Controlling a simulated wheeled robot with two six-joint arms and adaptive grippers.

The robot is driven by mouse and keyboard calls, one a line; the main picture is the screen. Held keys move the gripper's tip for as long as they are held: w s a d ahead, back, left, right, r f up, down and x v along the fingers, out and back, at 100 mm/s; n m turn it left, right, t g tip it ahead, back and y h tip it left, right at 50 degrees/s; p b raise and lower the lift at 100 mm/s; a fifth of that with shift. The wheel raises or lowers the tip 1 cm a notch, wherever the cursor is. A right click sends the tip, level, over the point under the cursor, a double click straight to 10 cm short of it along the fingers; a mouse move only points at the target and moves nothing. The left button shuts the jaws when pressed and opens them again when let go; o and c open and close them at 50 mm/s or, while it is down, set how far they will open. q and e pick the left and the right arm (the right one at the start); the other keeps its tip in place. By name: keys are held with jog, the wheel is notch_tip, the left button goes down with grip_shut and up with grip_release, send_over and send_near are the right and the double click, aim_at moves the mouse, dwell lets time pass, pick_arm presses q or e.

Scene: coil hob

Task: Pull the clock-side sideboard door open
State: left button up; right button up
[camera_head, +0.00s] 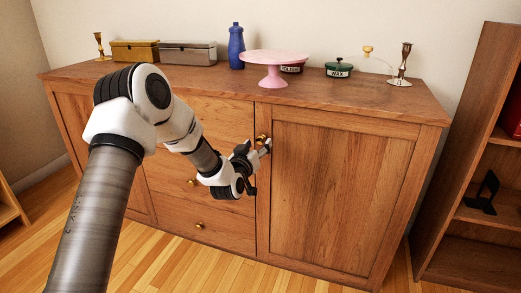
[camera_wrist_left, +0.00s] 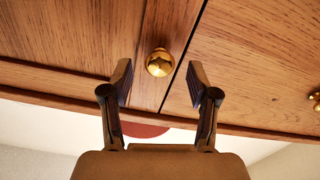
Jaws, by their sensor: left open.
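The wooden sideboard (camera_head: 228,226) has a panelled right door (camera_head: 330,195) and a left door (camera_head: 78,125), with drawers between them. Both doors look shut. No clock shows. My left gripper (camera_head: 264,148) is at the right door's upper left edge, by its round brass knob (camera_head: 261,138). In the left wrist view the same knob (camera_wrist_left: 159,62) appears between the spread fingertips of my left gripper (camera_wrist_left: 160,82), with a gap on each side. Whether the fingertips reach past the knob is hard to tell. My right gripper is out of view.
On the sideboard top stand a blue bottle (camera_head: 236,46), a pink cake stand (camera_head: 274,66), a green tin (camera_head: 338,69), boxes (camera_head: 188,53) and candlesticks (camera_head: 403,66). A bookcase (camera_head: 465,160) stands close on the right. Wooden floor (camera_head: 300,279) lies clear in front of the right door.

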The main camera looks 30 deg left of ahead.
aim_at(260, 142)
pick_arm(q)
jog(key=shift+x, duration=1.55)
jog(key=shift+s+f, duration=0.1)
grip_shut()
